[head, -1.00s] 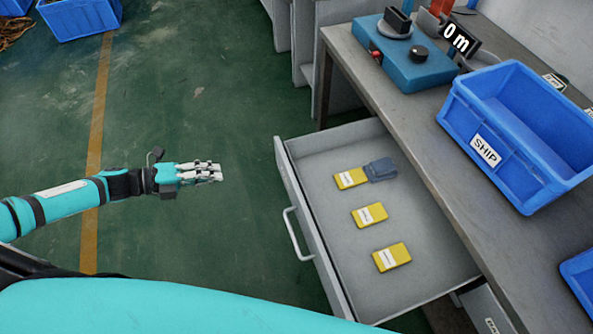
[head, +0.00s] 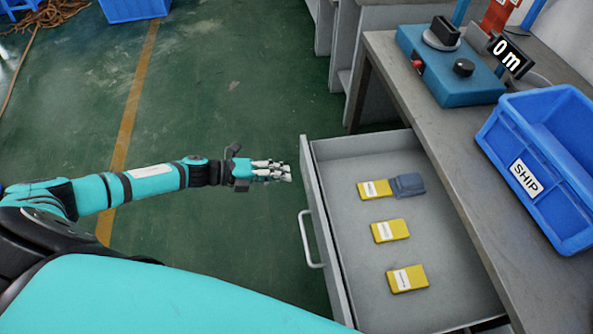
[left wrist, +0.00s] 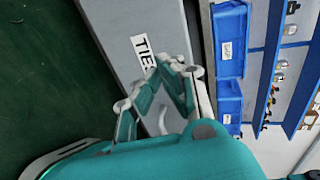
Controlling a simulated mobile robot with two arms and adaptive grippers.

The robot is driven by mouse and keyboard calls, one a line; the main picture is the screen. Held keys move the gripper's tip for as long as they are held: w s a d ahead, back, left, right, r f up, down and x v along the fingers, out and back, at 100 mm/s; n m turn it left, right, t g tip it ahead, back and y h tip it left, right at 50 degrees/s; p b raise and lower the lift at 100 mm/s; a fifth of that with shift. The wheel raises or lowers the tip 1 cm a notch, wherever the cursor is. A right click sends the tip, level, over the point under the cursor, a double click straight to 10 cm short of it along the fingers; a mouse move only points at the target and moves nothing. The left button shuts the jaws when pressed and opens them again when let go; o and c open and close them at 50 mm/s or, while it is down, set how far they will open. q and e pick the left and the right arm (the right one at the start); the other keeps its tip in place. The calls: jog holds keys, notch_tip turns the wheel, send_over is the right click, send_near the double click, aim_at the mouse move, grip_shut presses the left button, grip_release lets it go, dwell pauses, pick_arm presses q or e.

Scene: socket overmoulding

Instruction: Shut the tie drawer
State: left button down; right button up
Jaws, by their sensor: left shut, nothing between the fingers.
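The tie drawer (head: 375,300) stands pulled out from under the bench in the head view, with several yellow packs inside, among them one pack (head: 389,231) in the middle. A grey-blue item (head: 408,185) lies against the farthest pack. The drawer's bar handle (head: 307,240) is on its left-facing front. My left gripper (head: 289,173) is shut and empty, just left of the drawer front, apart from it in the head view. In the left wrist view the gripper (left wrist: 150,85) shows before the grey front with a label (left wrist: 143,52) reading "TIE". My right gripper is not in view.
A blue SHIP bin (head: 545,165) and a blue device (head: 450,75) with a display stand on the bench (head: 440,150). The green floor (head: 220,120) left of the drawer is clear. A blue crate (head: 135,8) stands at the far left.

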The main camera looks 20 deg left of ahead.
aim_at(307, 173)
pick_arm(q)
jog(key=w+d, duration=0.2)
jog(key=d, duration=0.1)
jog(key=shift+p, duration=0.35)
jog(key=shift+w+d, duration=0.15)
jog(key=shift+d, duration=0.05)
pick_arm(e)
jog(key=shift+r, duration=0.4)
pick_arm(q)
jog(key=shift+d, duration=0.1)
